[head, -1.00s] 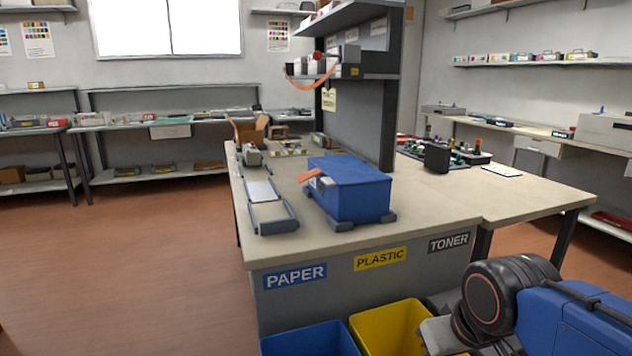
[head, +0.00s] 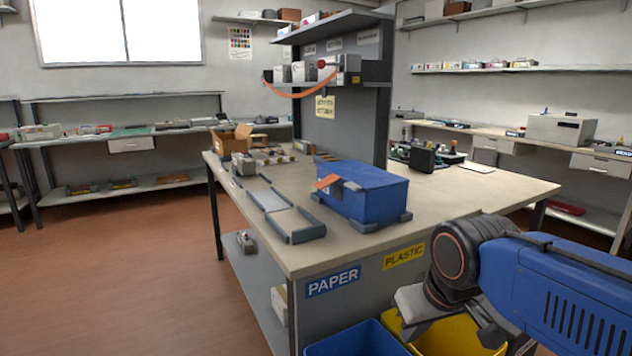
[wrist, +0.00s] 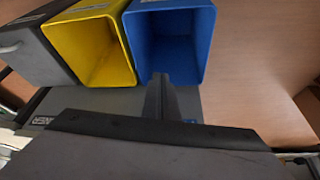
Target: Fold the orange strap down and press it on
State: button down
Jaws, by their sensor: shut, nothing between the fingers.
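A blue box (head: 362,194) sits on the bench top, held between dark corner blocks. In the head view, the fingertips cannot be made out beside my arm.
The yellow bin (wrist: 92,48) and blue bin (wrist: 172,42) stand below the bench (head: 440,215) front. A tray frame (head: 290,222) lies left of the box. Another orange band (head: 300,95) hangs from the shelf above. Floor at the left is clear.

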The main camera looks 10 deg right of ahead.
jog(key=w+a+r+n, duration=0.1)
jog(key=w+a+r, duration=0.2)
jog(key=w+r, duration=1.15)
jog(key=w+a+r+n, duration=0.1)
jog(key=w+a+r, duration=0.1)
jog(key=w+r, duration=1.25)
jog(key=w+a+g, duration=0.1)
jog(key=w+a, duration=0.3)
jog(key=w, duration=1.1)
send_near(327, 181)
jog(key=w+a+f, duration=0.1)
jog(key=a+f, duration=0.3)
jog(key=f, duration=0.2)
jog(key=shift+w+f+n+h, duration=0.3)
jog(key=shift+f, duration=0.2)
